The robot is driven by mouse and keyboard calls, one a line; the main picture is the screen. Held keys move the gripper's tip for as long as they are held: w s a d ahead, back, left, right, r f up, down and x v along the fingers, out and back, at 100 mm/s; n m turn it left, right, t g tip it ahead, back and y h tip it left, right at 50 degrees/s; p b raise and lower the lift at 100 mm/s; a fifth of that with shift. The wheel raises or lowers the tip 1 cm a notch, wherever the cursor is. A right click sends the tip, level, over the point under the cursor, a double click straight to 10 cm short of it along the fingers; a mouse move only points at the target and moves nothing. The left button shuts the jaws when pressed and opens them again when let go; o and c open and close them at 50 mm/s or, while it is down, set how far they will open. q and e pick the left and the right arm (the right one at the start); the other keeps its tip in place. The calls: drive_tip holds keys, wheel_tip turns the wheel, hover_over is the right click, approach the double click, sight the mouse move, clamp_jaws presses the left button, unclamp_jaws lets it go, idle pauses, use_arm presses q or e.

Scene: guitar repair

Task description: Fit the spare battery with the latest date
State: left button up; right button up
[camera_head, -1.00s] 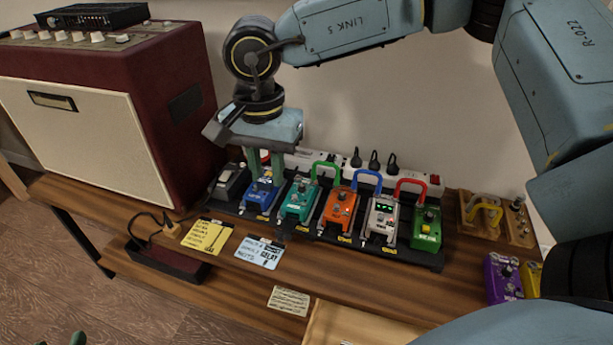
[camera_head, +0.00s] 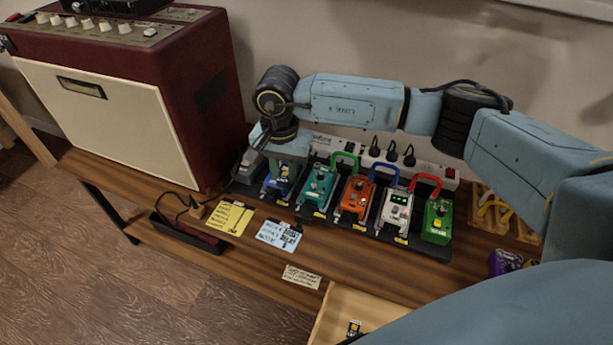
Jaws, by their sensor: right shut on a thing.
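A small dark piece with yellow and white marks, perhaps a battery (camera_head: 354,327), lies in the pale open drawer (camera_head: 338,305) at the bottom edge. No date can be read on it. My left gripper is out of view.
Teal (camera_head: 317,185), orange (camera_head: 355,198), white (camera_head: 396,210) and green (camera_head: 437,220) pedals stand close by on the black board, joined by looped cables. A power strip (camera_head: 385,155) runs behind. A large amplifier (camera_head: 130,110) stands left. Yellow (camera_head: 230,217) and blue (camera_head: 279,235) notes lie in front.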

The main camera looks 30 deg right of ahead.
drive_tip(key=m+p, duration=0.1)
drive_tip(key=p, duration=0.1)
hover_over(306, 215)
wheel_tip(306, 215, down, 5)
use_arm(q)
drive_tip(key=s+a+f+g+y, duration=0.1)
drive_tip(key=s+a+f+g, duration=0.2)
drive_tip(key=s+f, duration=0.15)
use_arm(e)
drive_tip(key=shift+d+f+b, duration=0.1)
drive_tip(key=shift+f+b, duration=0.85)
drive_tip(key=shift+f, duration=0.4)
wheel_tip(306, 215, down, 3)
drive_tip(key=shift+w+r+b, duration=0.1)
drive_tip(key=shift+b, duration=1.05)
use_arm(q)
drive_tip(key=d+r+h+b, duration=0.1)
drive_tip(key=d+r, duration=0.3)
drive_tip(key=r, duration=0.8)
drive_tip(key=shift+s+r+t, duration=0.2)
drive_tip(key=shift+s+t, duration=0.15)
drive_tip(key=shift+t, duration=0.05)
use_arm(e)
drive_tip(key=shift+f, duration=0.7)
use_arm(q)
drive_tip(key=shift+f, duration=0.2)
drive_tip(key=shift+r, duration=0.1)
